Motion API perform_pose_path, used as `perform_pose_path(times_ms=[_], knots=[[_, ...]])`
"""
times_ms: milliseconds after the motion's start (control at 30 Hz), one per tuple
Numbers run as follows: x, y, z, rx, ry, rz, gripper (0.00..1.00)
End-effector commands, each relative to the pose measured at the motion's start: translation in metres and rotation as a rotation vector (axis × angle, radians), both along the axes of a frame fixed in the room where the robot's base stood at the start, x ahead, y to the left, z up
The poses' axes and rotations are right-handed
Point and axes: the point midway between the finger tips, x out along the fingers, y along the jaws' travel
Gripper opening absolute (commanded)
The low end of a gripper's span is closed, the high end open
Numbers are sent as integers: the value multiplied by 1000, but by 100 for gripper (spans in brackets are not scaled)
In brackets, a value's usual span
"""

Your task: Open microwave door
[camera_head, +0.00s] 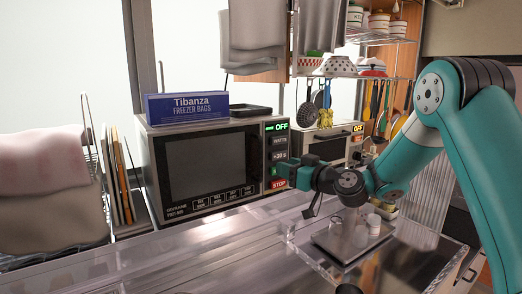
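The microwave (207,166) stands on the metal counter. Its dark-windowed door appears closed. Its button panel on the right has a green OFF display (277,127) and a red STOP button (279,184). My gripper (287,169) is at the panel's lower right, near the STOP button, and covers part of that edge. I cannot tell whether it touches the microwave. The fingertips are small and dark, so their opening is unclear. I see nothing held.
A blue freezer bags box (187,108) and a dark tray (237,110) lie on top of the microwave. A second appliance (330,143) stands behind my gripper. A dish rack (98,225) is at the left. The steel counter (200,262) in front of the microwave is clear.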

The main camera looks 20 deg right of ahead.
Motion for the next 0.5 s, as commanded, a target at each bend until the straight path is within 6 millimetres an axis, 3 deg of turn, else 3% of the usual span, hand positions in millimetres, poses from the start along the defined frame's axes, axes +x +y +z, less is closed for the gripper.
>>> perform_pose_path(times_ms=[300,500], knots=[[62,37,5,0,1,4,40],[86,49,3,-1,2,2,40]])
